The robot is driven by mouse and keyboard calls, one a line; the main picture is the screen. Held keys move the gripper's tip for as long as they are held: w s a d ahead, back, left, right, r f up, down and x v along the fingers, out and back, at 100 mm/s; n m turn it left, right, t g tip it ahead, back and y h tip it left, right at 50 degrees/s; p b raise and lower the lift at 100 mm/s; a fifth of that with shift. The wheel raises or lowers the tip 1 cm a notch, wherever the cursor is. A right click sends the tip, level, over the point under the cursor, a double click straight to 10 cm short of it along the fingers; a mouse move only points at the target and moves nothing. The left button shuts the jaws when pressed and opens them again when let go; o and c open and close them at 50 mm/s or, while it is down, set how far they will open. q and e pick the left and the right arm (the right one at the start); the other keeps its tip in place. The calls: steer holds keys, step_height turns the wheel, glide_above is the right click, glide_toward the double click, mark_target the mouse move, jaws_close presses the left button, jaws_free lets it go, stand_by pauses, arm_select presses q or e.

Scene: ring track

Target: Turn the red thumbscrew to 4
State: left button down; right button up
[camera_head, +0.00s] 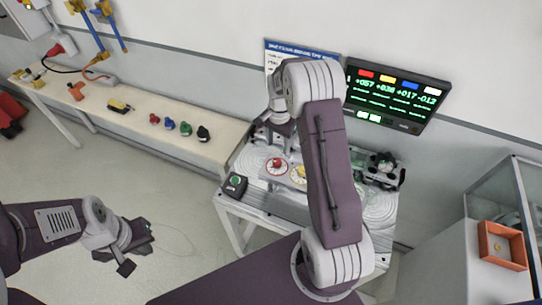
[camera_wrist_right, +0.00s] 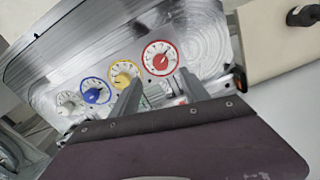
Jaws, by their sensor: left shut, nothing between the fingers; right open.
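The red thumbscrew (camera_head: 277,163) sits in a red-ringed dial on the metal plate of the small bench. In the right wrist view the red thumbscrew (camera_wrist_right: 159,60) is at upper centre, just beyond my finger tips. My right gripper (camera_wrist_right: 161,87) is open, its two fingers apart with nothing between them, pointing toward the red dial but not around it. In the head view my right arm covers part of the plate. My left gripper (camera_head: 137,247) is shut and empty, low over the floor at the left, far from the dials.
Yellow (camera_wrist_right: 123,76), blue (camera_wrist_right: 95,91) and white (camera_wrist_right: 68,104) dials stand in a row beside the red one. The wall screen (camera_head: 398,96) reads +057 under red. A button box (camera_head: 235,185) sits at the bench's left corner. A long table (camera_head: 133,122) holds loose coloured knobs.

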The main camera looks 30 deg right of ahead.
mark_target(277, 161)
step_height(277, 161, down, 8)
steer(key=shift+w+f+p, duration=0.1)
steer(key=shift+p, duration=0.95)
steer(key=shift+f, duration=0.5)
jaws_close()
